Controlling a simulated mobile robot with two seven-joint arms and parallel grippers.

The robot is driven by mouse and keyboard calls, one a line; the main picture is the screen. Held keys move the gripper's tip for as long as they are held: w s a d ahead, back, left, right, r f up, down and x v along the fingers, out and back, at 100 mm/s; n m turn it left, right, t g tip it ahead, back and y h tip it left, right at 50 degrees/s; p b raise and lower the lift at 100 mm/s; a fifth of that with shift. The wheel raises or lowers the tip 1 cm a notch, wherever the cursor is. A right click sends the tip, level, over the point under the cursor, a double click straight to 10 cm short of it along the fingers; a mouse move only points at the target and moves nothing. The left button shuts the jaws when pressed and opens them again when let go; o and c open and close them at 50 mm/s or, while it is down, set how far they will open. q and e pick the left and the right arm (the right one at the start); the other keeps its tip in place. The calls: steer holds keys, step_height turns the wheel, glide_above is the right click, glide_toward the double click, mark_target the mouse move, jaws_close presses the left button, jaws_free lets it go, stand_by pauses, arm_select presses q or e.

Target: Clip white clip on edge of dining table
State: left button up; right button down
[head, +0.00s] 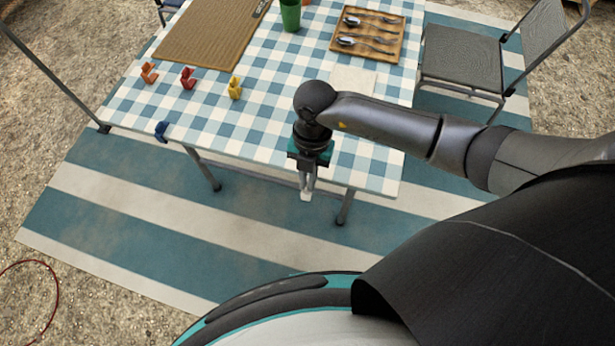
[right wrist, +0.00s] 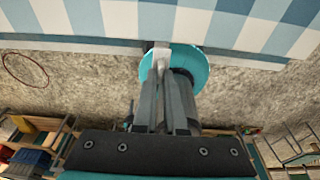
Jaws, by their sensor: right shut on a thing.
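The dining table (head: 270,120) has a blue-and-white checked top. Its front edge also runs across the top of the right wrist view (right wrist: 80,42). My right gripper (head: 307,188) points down in front of that edge, and its fingers are shut on the white clip (head: 306,196). The clip shows as a small pale piece between the fingertips in the right wrist view (right wrist: 161,58). There it lies close to the table edge; I cannot tell whether they touch. The fingers hide part of the clip. My left gripper is in neither view.
A blue clip (head: 161,131) sits at the front edge, left. Orange (head: 149,73), red (head: 188,78) and yellow (head: 235,88) clips stand on the tabletop. Behind are a brown mat (head: 212,35), a green cup (head: 290,15) and a cutlery tray (head: 335,48). A chair (head: 460,65) stands right.

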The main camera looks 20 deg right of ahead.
steer(key=shift+w, duration=0.15)
steer(key=shift+w+d, duration=0.2)
stand_by(0.3)
steer(key=shift+w+d, duration=0.2)
steer(key=shift+w, duration=0.1)
steer(key=shift+w+d, duration=0.2)
steer(key=shift+w, duration=0.1)
stand_by(0.3)
steer(key=shift+w+d+b, duration=0.3)
steer(key=shift+w+b, duration=0.05)
steer(key=shift+w, duration=0.05)
steer(key=shift+w+d, duration=0.15)
steer(key=shift+w, duration=0.1)
steer(key=shift+w+d, duration=0.2)
steer(key=shift+w, duration=0.1)
stand_by(0.4)
stand_by(0.3)
